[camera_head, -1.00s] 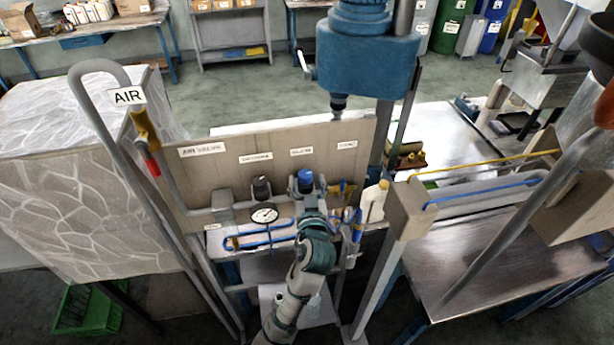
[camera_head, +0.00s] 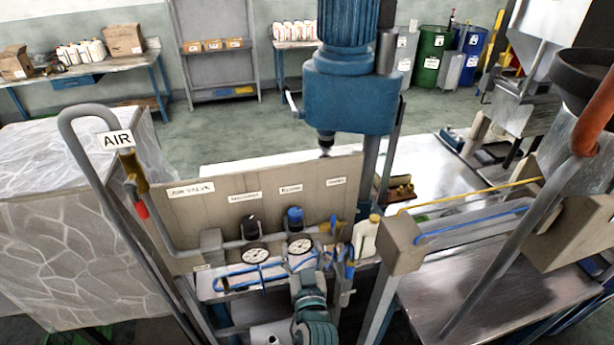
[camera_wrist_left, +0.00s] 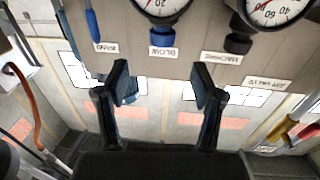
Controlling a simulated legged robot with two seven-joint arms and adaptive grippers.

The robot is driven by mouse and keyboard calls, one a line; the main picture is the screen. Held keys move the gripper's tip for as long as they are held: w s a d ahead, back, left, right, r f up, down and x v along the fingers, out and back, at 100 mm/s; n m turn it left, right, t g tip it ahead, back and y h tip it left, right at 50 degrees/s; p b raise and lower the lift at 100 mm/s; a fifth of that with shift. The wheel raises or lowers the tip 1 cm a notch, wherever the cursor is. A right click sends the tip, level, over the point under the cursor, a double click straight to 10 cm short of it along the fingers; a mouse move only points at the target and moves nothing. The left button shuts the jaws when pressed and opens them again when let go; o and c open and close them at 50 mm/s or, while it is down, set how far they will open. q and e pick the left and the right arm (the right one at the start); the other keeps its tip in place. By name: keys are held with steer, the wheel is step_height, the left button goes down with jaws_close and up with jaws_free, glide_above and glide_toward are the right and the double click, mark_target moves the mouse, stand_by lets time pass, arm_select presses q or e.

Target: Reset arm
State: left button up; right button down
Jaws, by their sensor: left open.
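My left gripper (camera_wrist_left: 160,84) is open in the left wrist view, with its two dark fingers apart and nothing between them. In the head view my left arm comes up from the bottom centre, in front of the valve panel (camera_head: 222,207); the fingertips are hard to make out there. The panel carries a black knob (camera_head: 250,219) and a blue knob (camera_head: 295,214), each above a round gauge. The left gauge (camera_head: 255,254) and right gauge (camera_head: 300,244) both show. The panel shows upside down in the left wrist view, beyond the fingers. My right gripper is not in view.
Blue-handled tools (camera_head: 350,268) hang right of the gauges, beside a white bottle (camera_head: 366,238). A bent grey pipe with an AIR sign (camera_head: 116,140) stands left. A blue drill-like machine (camera_head: 348,95) rises behind the panel. A metal table (camera_head: 490,270) lies right.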

arm_select(q)
steer(key=s+a+f+g, duration=0.2)
steer(key=a+f, duration=0.1)
steer(key=f, duration=0.5)
steer(key=s+a+f+m+g+h, duration=0.1)
steer(key=s+a+f+g, duration=0.2)
steer(key=f, duration=0.4)
steer(key=s+a+f+g, duration=0.2)
steer(key=a+f, duration=0.2)
steer(key=f, duration=0.4)
steer(key=s+a+f+m+g+h, duration=0.1)
steer(key=s+a+f+g, duration=0.4)
steer(key=s, duration=0.4)
steer(key=s+a+f+m+g+h, duration=0.15)
steer(key=s+a+f, duration=0.25)
steer(key=s+f, duration=0.5)
step_height(320, 180, down, 27)
steer(key=s+g+b, duration=0.2)
steer(key=b, duration=0.1)
steer(key=s+a+f+g+b, duration=0.1)
steer(key=s+a+f+b, duration=0.1)
steer(key=s+f, duration=1.6)
steer(key=shift+a+m+y, duration=0.35)
steer(key=shift+a, duration=0.1)
steer(key=shift+f, duration=0.1)
